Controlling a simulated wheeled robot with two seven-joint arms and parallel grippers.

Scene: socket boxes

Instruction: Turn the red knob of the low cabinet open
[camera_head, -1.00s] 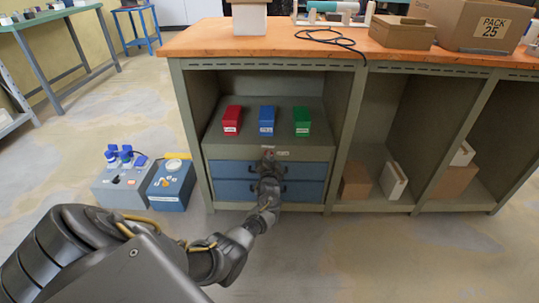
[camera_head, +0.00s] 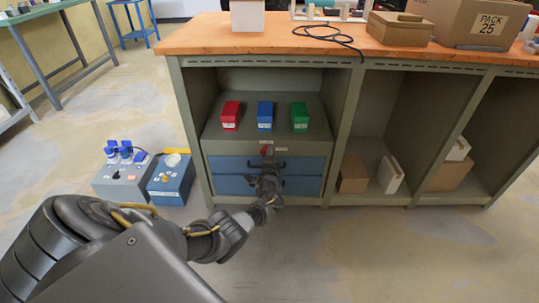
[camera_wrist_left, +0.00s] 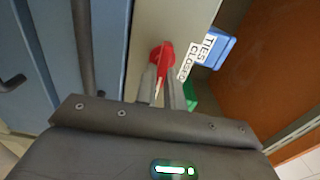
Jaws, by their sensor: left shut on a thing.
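The low cabinet (camera_head: 220,148) stands under the orange-topped bench, with a grey front strip above two blue drawers. The red knob (camera_head: 265,150) sits on that strip, partly hidden by my gripper. My left gripper (camera_head: 267,156) reaches the strip from below and is shut on the knob. Its fingers also show in the left wrist view (camera_wrist_left: 168,84). The knob's exact angle is hard to tell. My right gripper is out of view.
Red (camera_head: 231,116), blue (camera_head: 265,116) and green (camera_head: 299,116) boxes stand on the cabinet top. Dark drawer handles stick out below the knob. Two socket boxes (camera_head: 122,176) (camera_head: 171,178) stand on the floor to the left. The floor at right front is clear.

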